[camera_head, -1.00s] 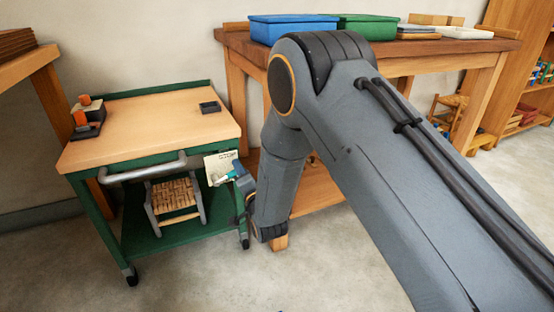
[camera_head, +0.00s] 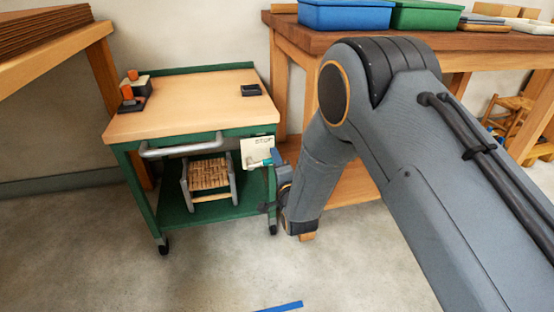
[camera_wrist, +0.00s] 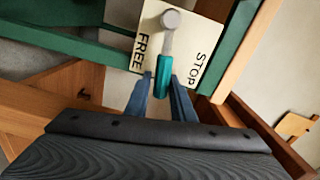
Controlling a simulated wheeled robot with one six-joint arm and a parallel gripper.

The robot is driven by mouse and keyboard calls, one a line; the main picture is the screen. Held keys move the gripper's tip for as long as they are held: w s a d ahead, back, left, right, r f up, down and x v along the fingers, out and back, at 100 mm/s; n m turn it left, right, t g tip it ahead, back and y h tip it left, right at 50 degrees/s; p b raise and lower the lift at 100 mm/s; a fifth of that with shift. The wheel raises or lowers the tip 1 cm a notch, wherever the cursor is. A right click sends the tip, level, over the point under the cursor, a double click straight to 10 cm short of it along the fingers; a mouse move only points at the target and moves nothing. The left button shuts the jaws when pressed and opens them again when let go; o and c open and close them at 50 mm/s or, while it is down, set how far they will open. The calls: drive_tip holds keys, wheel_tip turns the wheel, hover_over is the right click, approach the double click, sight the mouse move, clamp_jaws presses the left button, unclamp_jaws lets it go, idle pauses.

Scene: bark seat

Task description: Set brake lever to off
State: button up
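The brake lever (camera_wrist: 163,70) has a grey arm on a round pivot and a teal handle. It is mounted on a cream plate (camera_wrist: 205,38) marked FREE on the left and STOP on the right in the wrist view. The lever lies between the two words, its handle end past the plate's lower edge. The plate (camera_head: 258,146) also shows at the right front of the green trolley (camera_head: 190,143) in the head view. My gripper (camera_wrist: 161,82) has its blue fingers apart, one on each side of the teal handle. I cannot tell whether either finger touches it.
The trolley carries a woven stool (camera_head: 208,175) on its lower shelf and has a grey push handle (camera_head: 178,149). A wooden workbench (camera_head: 285,75) stands close behind my arm. The floor in front is open, with a blue strip (camera_head: 280,306) on it.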

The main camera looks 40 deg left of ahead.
drive_tip(key=shift+o, duration=1.2)
drive_tip(key=p+v, duration=0.2)
drive_tip(key=v, duration=0.6)
